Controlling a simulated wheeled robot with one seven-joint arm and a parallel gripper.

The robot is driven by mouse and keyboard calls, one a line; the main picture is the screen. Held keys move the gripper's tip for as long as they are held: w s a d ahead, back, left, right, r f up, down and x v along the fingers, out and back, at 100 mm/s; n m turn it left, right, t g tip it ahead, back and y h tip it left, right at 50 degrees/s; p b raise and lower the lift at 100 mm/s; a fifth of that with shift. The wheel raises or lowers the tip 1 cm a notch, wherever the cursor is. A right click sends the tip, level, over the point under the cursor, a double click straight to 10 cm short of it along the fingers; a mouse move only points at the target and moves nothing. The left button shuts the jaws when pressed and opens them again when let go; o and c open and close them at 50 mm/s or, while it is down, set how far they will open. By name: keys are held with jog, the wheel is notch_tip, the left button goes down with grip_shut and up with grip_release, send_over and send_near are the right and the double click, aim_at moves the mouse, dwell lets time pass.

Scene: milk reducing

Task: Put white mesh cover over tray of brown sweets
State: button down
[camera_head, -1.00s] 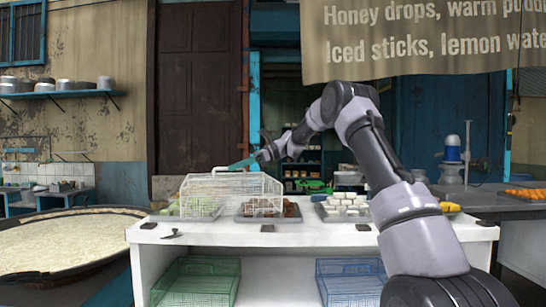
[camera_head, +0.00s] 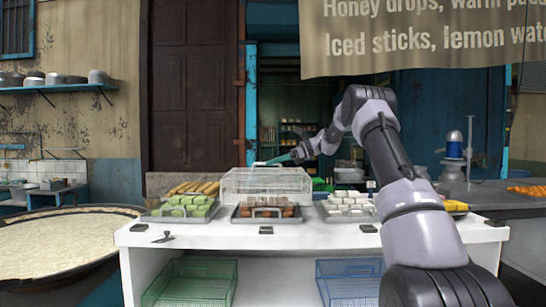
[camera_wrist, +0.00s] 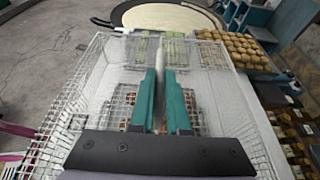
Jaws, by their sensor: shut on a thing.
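The white mesh cover (camera_head: 240,187) is upright at the middle of the counter, lined up with the tray of brown sweets (camera_head: 267,220). The brown sweets (camera_head: 268,204) show below its lower edge; I cannot tell whether it touches the tray. My gripper (camera_head: 262,162), with teal fingers, is at the top of the cover and shut on it. In the wrist view the fingers (camera_wrist: 162,100) point down at the mesh cover (camera_wrist: 75,120), and some brown shows through it.
A tray of green sweets (camera_head: 185,207) stands to the left and a tray of white sweets (camera_head: 348,207) to the right. The white counter's (camera_head: 215,238) front strip holds small dark clips. A large pan (camera_head: 60,240) stands at left.

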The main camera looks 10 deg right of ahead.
notch_tip(320, 180, down, 6)
jog(key=shift+f, duration=0.2)
dwell(0.3)
jog(key=shift+f, duration=0.25)
dwell(0.6)
jog(key=c, duration=0.8)
grip_release()
